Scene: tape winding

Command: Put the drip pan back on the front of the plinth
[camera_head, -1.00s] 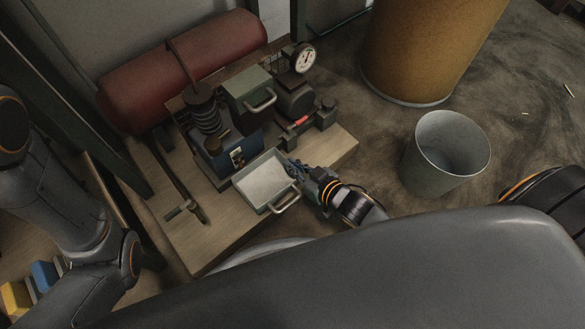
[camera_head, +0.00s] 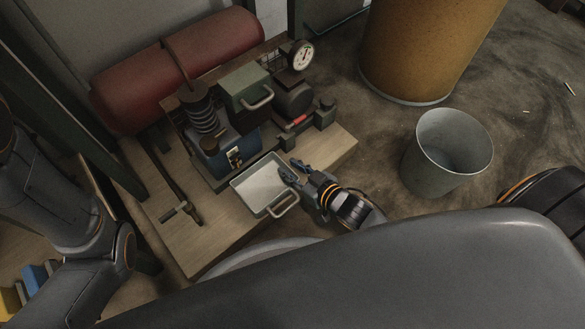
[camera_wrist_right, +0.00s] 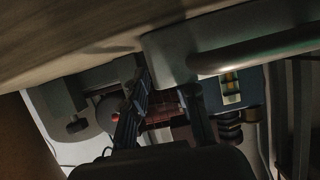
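The drip pan (camera_head: 258,187) is a shallow, empty pale tray with a loop handle (camera_head: 284,205). It lies at the front edge of the wooden plinth (camera_head: 215,240), in front of the blue box, with its handle toward me. Whether it rests fully flat I cannot tell. My right gripper (camera_head: 294,170) is at the pan's right side, fingers apart, one overlapping its right rim. The right wrist view shows the two fingers (camera_wrist_right: 163,112) spread with nothing clamped between them; the pan (camera_wrist_right: 170,52) and its handle are just above them. My left arm is at the left; its gripper is not visible.
A red tank (camera_head: 180,70), a coil (camera_head: 201,115), a green box (camera_head: 246,88) and a gauge (camera_head: 302,55) stand behind the pan. A lever (camera_head: 180,190) lies left on the plinth. A grey bucket (camera_head: 448,155) and a large brown drum (camera_head: 425,50) stand right.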

